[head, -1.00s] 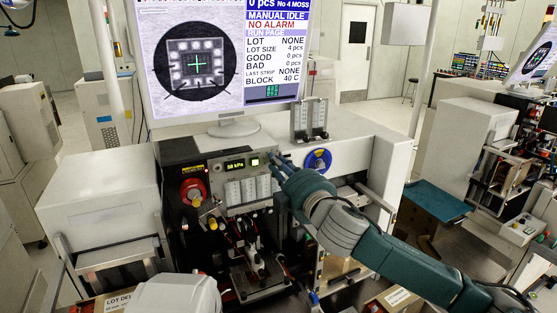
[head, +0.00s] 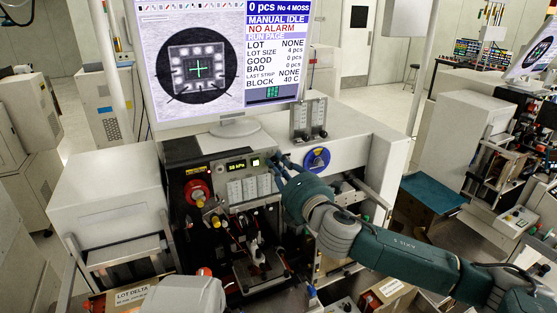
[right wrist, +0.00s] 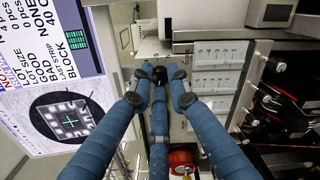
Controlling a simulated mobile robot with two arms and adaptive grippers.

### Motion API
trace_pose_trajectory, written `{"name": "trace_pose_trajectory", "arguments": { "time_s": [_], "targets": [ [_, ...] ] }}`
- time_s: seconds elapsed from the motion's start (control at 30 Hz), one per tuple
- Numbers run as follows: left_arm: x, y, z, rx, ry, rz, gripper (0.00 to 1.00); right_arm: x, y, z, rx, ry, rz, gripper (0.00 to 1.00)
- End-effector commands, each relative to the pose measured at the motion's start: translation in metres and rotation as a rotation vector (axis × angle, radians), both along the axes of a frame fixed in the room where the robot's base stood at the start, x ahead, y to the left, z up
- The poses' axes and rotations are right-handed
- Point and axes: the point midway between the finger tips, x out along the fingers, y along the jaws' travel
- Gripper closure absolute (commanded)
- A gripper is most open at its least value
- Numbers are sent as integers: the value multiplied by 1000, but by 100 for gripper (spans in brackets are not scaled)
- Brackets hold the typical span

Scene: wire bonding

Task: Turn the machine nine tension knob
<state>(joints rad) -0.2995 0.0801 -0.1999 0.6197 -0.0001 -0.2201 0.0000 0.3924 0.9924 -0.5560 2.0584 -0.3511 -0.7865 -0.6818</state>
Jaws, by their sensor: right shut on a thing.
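In the head view the fingers hide the knob. Any mark showing the knob's angle is too small to read. My left gripper is not in view.
A red round knob (head: 197,193) is at the panel's left, and a blue disc (head: 316,160) is right of my fingers. A large monitor (head: 204,65) stands above. White flow-meter style plates (right wrist: 214,82) sit close beside the fingers.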

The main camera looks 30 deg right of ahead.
Motion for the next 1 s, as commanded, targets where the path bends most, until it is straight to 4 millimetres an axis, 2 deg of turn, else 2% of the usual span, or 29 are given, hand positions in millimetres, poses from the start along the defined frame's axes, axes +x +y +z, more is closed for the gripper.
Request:
{"name": "trace_pose_trajectory", "arguments": {
  "time_s": [0.3,0.6,1.0],
  "targets": [
    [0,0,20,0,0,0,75,0,1,-1,-297,23,3,100],
    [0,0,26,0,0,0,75,0,1,-3,-547,37,4,100],
    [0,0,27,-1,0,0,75,-1,0,-5,-730,50,3,100]
  ]
}}
